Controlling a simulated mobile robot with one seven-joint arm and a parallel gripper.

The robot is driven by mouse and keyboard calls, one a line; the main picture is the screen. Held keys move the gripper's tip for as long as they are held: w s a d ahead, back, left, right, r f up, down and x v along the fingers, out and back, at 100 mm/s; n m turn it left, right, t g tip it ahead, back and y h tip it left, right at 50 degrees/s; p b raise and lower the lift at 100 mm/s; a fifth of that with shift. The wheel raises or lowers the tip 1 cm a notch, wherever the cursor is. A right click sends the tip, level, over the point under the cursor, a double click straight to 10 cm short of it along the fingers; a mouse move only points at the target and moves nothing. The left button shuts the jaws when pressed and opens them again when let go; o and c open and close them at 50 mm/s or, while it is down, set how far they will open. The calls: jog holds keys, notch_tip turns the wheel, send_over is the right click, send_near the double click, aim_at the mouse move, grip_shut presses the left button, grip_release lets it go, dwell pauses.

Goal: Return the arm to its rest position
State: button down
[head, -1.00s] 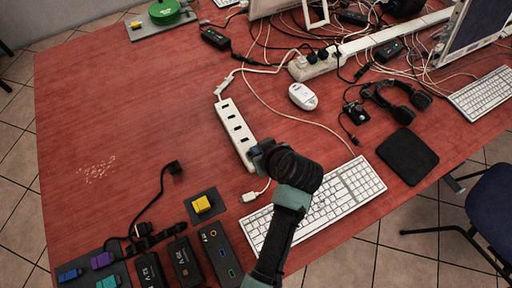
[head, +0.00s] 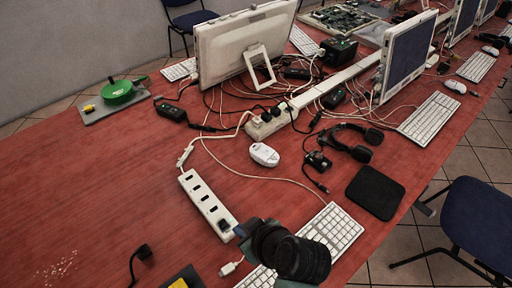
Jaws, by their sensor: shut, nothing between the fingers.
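My arm (head: 290,257) reaches in from the bottom of the head view, a dark rounded wrist with a teal link. My gripper (head: 246,231) is at its left end, low over the red table beside the near end of the white power strip (head: 208,203). It is shut and empty; its fingertips are small and partly hidden. The arm covers part of the white keyboard (head: 333,231).
A white mouse (head: 264,154), a headset (head: 352,143) and a black pad (head: 375,192) lie to the right. Tangled cables and a white power block (head: 268,122) lie behind. Monitors (head: 243,50) stand at the back. The red table's left side (head: 80,170) is mostly clear.

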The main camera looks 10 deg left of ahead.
jog(key=w+d+r+m+t+h, duration=0.15)
jog(key=w+r+t, duration=0.4)
jog(key=r, duration=0.75)
jog(key=w+d+r+m+t+h, duration=0.1)
jog(key=w+d+r+m+t, duration=0.35)
jog(key=r, duration=0.95)
notch_tip(320, 180, up, 18)
jog(key=d+m+t+h, duration=0.1)
jog(key=t+h, duration=0.1)
jog(key=t, duration=0.4)
jog(key=s+d+r+m+t+h, duration=0.1)
jog(key=s+r+t, duration=0.2)
jog(key=s+r, duration=0.2)
jog(key=s+d+r+m+t+h, duration=0.1)
jog(key=s+r, duration=0.4)
jog(key=r, duration=0.5)
jog(key=shift+s+m+t, duration=0.35)
jog(key=shift+m+t, duration=0.35)
jog(key=shift+t, duration=0.5)
